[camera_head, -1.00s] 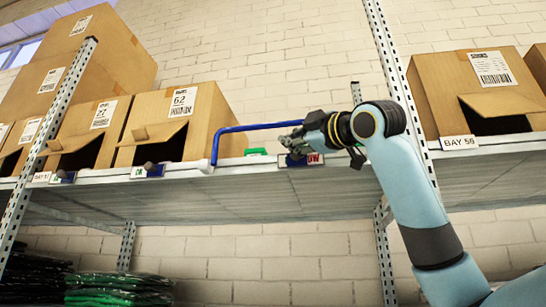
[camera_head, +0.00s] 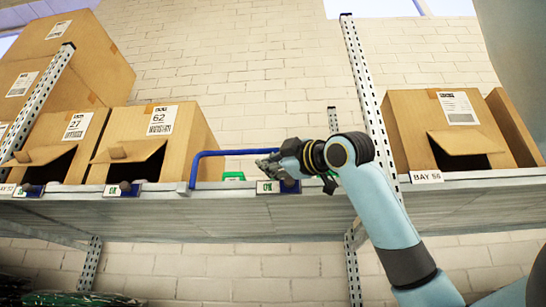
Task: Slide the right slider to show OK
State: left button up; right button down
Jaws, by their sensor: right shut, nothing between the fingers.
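The right slider (camera_head: 268,187) is a small label holder on the shelf's front edge. Its left end shows a green OK; a dark knob (camera_head: 291,186) sits right of that, with blue casing beyond. My right gripper (camera_head: 268,163) is shut and empty, just above and against the knob area; whether it touches the knob I cannot tell. Its arm comes in from the lower right. My left gripper is not in view.
A blue rail (camera_head: 235,152) stands on the shelf left of my gripper. Open cartons, one marked 62 (camera_head: 163,119), fill the left; another carton (camera_head: 444,120) stands behind the right post (camera_head: 366,100). More sliders (camera_head: 122,188) line the shelf edge (camera_head: 220,200).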

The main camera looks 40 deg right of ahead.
pick_arm(q)
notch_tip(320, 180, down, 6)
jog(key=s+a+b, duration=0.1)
jog(key=b, duration=0.5)
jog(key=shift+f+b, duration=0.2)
jog(key=shift+b, duration=0.15)
pick_arm(e)
jog(key=v, duration=1)
jog(key=shift+a+r, duration=0.1)
jog(key=shift+a, duration=0.15)
